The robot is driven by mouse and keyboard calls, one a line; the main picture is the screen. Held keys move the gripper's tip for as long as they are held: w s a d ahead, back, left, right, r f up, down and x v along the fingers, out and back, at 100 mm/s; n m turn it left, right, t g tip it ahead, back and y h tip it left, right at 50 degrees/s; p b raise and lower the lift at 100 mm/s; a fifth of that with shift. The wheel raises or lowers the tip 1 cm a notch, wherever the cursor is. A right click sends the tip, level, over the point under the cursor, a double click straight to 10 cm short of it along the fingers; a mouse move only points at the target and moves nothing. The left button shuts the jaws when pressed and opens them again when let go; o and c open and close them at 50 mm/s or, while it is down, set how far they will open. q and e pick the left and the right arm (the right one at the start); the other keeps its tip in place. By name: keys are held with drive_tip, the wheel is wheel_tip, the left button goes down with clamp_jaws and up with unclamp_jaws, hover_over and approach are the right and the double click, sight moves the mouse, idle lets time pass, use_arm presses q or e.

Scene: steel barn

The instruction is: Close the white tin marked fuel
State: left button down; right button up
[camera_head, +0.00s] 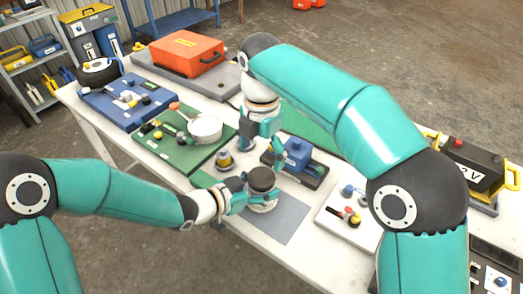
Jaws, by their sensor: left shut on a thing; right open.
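A small grey and yellow round piece (224,160) stands behind and left of the tin.
A green board (178,158) with a white pan (205,128) lies left. A blue board (125,103) and an orange case (187,52) are farther back. A dark tray with a blue block (297,153) is close right of the tin. The grey mat (280,224) is bare in front.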

sight(261, 177)
drive_tip(key=shift+r+n, duration=0.3)
drive_tip(key=shift+n, duration=0.2)
drive_tip(key=shift+f, duration=0.1)
drive_tip(key=shift+f, duration=3.95)
drive_tip(key=c, duration=1.2)
drive_tip(key=m, duration=0.6)
drive_tip(key=shift+m, duration=0.4)
